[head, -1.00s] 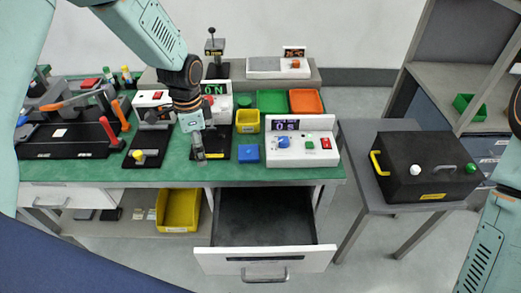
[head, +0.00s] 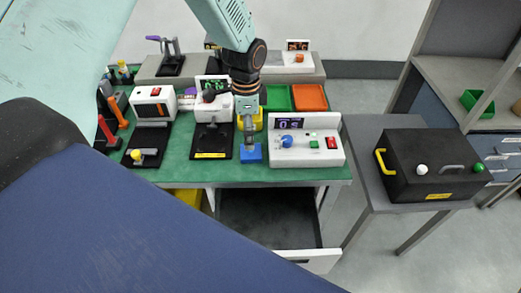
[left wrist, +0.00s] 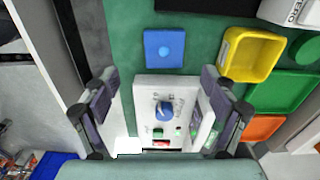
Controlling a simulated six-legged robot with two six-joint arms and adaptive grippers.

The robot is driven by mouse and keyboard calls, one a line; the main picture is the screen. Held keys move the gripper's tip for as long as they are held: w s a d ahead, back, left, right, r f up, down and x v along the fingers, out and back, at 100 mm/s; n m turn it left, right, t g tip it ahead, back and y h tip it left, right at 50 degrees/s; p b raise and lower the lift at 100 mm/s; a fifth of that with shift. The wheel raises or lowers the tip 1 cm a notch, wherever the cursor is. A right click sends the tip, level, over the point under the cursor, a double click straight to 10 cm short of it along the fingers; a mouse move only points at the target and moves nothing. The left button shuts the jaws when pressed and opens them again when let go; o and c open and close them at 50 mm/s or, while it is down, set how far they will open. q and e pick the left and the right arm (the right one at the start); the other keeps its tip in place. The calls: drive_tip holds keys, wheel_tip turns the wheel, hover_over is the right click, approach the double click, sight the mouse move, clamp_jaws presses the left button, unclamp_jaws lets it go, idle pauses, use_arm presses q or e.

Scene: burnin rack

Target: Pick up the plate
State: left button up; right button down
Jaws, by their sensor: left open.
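My left gripper (head: 248,143) points down and, in the head view, overlaps the plate's back edge. My right gripper is out of view.
A yellow bin (left wrist: 251,54) stands close to the plate, with green (head: 279,97) and orange (head: 310,97) trays behind. A black-based press (head: 211,140) is at the left. An open drawer (head: 268,215) juts out below. A black case (head: 430,165) stands on the side table.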

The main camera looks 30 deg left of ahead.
sight(251, 153)
use_arm(q)
drive_tip(key=shift+w+d+f, duration=0.1)
drive_tip(key=shift+w+d, duration=0.15)
drive_tip(key=shift+d, duration=0.2)
drive_tip(key=shift+a+f, duration=0.1)
drive_tip(key=shift+f, duration=0.2)
drive_tip(key=shift+s+a+f, duration=0.15)
drive_tip(key=shift+a+f, duration=0.1)
drive_tip(key=shift+f, duration=0.25)
drive_tip(key=shift+s+a+f, duration=0.15)
drive_tip(key=shift+a+f, duration=0.1)
drive_tip(key=shift+f, duration=0.2)
drive_tip(key=f, duration=0.3)
drive_tip(key=w+f, duration=0.1)
drive_tip(key=shift+d+f, duration=0.2)
drive_tip(key=shift+d, duration=0.15)
drive_tip(key=shift+f, duration=0.25)
drive_tip(key=shift+s+a+f, duration=0.1)
drive_tip(key=shift+a, duration=0.2)
drive_tip(key=shift+d, duration=0.25)
drive_tip(key=c, duration=0.4)
drive_tip(key=shift+a, duration=0.2)
drive_tip(key=c, duration=0.6)
drive_tip(key=shift+d, duration=0.15)
drive_tip(key=shift+c, duration=1.1)
